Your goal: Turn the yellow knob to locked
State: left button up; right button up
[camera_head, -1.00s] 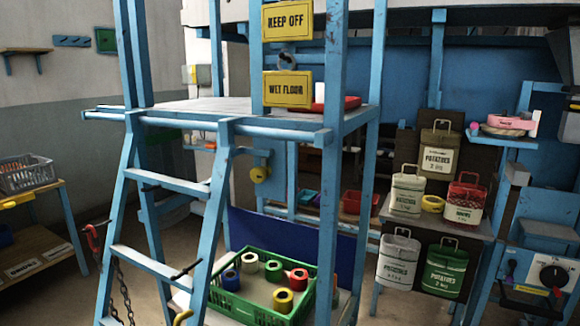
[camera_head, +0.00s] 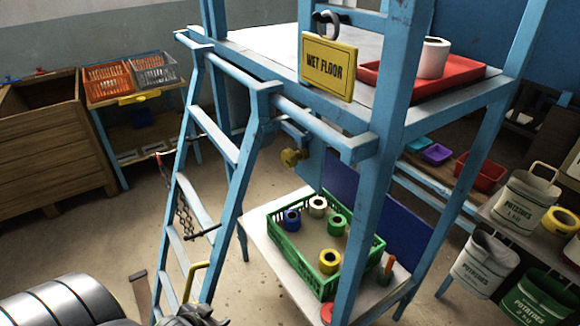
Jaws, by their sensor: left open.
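The yellow knob (camera_head: 293,157) sits on a blue plate (camera_head: 309,168) under the platform's front rail, right of the ladder. It is small and partly in shade, and I cannot tell which way it is turned. My left gripper (camera_head: 198,316) shows only in part at the bottom edge, a dark shape low in front of the ladder foot. It is open, well below the knob and apart from it. My right gripper is not in view.
The blue ladder (camera_head: 226,148) and platform post (camera_head: 365,215) flank the knob. A green crate (camera_head: 300,262) with several tape rolls stands on a low shelf below. A "WET FLOOR" sign (camera_head: 328,68) hangs above. Sacks (camera_head: 484,262) are at right.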

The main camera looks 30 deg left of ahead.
pick_arm(q)
jog(key=w+d+r+m+t+h+p, duration=0.1)
jog(key=w+r+t+p, duration=0.15)
jog(key=r, duration=0.85)
jog(key=w+d+r+m+t+h+p, duration=0.1)
jog(key=w+r+h+p, duration=0.15)
jog(key=r, duration=0.95)
jog(key=m+t+h+p, duration=0.1)
jog(key=t+h+p, duration=0.1)
jog(key=t+h, duration=0.35)
send_near(285, 160)
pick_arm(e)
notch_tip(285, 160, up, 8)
pick_arm(q)
jog(key=b+x, duration=0.5)
jog(key=x, duration=0.5)
jog(key=shift+w+d, duration=0.2)
jog(key=shift+w, duration=0.15)
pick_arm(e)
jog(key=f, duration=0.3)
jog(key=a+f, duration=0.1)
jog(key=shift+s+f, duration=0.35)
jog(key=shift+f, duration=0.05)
pick_arm(q)
jog(key=shift+c, duration=0.2)
jog(key=c, duration=0.9)
